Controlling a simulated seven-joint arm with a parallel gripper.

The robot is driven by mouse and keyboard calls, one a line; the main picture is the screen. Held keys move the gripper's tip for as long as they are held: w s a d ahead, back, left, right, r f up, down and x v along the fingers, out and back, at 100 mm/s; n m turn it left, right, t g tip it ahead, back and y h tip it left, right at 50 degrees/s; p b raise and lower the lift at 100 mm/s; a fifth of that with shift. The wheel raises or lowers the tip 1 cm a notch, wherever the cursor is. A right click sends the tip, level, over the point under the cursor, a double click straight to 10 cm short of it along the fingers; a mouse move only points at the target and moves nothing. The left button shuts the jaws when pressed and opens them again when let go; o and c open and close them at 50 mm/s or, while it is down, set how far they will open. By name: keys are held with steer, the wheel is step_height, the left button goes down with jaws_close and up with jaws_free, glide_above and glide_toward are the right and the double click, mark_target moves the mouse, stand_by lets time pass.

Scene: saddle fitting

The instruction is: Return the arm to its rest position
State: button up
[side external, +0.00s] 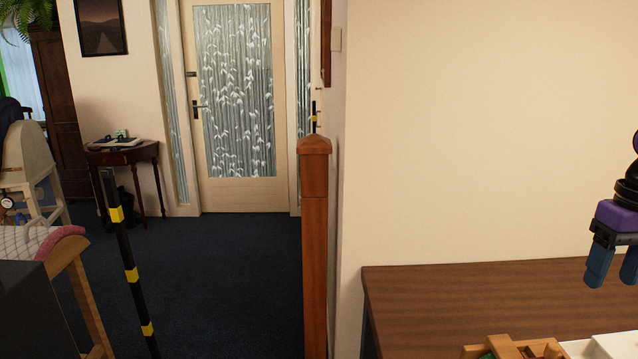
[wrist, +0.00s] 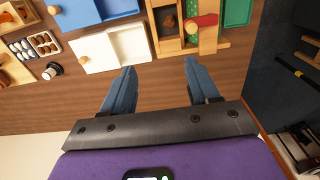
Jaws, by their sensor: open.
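My gripper (side external: 612,272) is at the right edge of the side external view, in the air above the wooden table (side external: 420,300). Its two blue fingers are apart with nothing between them. It also shows in the wrist view (wrist: 158,80), fingers spread, with the table and the things on it seen beyond the fingertips. Part of the arm is cut off by the frame edge in the side external view.
On the table in the wrist view are a white tray (wrist: 95,55), a blue tray (wrist: 85,10), a wooden fixture (wrist: 168,28) with a red cylinder (wrist: 200,22), a green tray (wrist: 237,12), a small black-and-white round object (wrist: 52,70) and a box of egg-like items (wrist: 35,45). A wooden post (side external: 315,240) stands left of the table.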

stand_by(0.4)
steer(key=s+d+f+n, duration=0.1)
steer(key=s+f+n, duration=0.2)
steer(key=s, duration=0.6)
steer(key=s+d+f+n, duration=0.1)
steer(key=s+f+n, duration=0.3)
steer(key=s, duration=0.5)
steer(key=s+d+f+n, duration=0.1)
steer(key=s+f+n, duration=0.3)
steer(key=s, duration=0.6)
steer(key=shift+n, duration=0.8)
